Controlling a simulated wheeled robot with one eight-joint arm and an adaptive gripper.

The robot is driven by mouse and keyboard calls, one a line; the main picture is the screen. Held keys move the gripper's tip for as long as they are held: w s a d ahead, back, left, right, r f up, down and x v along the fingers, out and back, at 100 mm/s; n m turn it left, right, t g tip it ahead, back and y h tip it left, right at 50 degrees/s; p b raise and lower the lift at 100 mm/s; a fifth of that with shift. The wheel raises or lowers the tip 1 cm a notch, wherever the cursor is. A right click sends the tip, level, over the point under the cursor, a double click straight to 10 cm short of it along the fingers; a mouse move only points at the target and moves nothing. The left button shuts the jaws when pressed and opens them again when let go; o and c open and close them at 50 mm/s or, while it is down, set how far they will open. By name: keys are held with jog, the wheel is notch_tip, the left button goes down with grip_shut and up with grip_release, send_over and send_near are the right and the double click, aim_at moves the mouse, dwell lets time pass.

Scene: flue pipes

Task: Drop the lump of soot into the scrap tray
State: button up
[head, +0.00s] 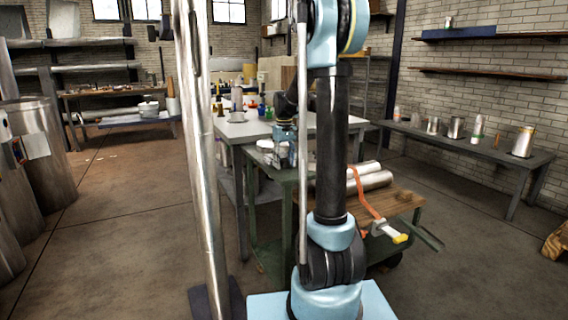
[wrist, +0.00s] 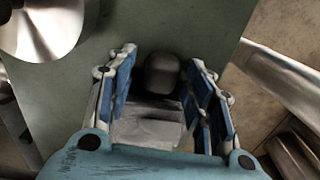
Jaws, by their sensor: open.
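A dark, rounded lump (wrist: 162,72), which looks like the lump of soot, sits between the fingertips of my gripper (wrist: 161,82) in the wrist view. The gripper's blue-padded fingers are open on either side of it, with a gap showing at each side. A pale grey, crumpled-looking patch (wrist: 147,127) lies just below the lump in the picture. In the head view my gripper (head: 281,152) is low over the green cart, partly hidden, and the lump cannot be made out. I cannot identify the scrap tray for sure in either view.
The green surface (wrist: 85,85) lies under the gripper. A shiny round metal piece (wrist: 45,28) is at upper left, and a metal pipe (wrist: 285,78) at right. In the head view, metal pipes (head: 370,182) and an orange strap (head: 364,192) lie on the cart. A grey table (head: 235,128) stands behind.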

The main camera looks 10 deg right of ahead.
aim_at(284, 159)
notch_tip(284, 159, up, 12)
dwell(0.6)
jog(key=s+f+m, duration=0.1)
jog(key=s+f, duration=0.3)
jog(key=s, duration=0.6)
jog(key=s+d+f+t, duration=0.1)
jog(key=s+f, duration=0.3)
jog(key=s, duration=0.6)
jog(key=s+f+m, duration=0.1)
jog(key=s+f, duration=0.4)
jog(key=s, duration=0.5)
jog(key=shift+s+d+m+t, duration=0.3)
jog(key=shift+d+t, duration=0.1)
jog(key=shift+m, duration=0.4)
jog(key=s+f, duration=0.4)
jog(key=f, duration=0.1)
jog(key=s+f, duration=0.2)
jog(key=shift+s+d+f, duration=0.15)
jog(key=shift+d+f, duration=0.05)
jog(key=shift+f, duration=0.05)
jog(key=shift+c, duration=0.4)
jog(key=shift+s+f, duration=0.15)
jog(key=shift+c, duration=1.4)
jog(key=shift+a, duration=0.15)
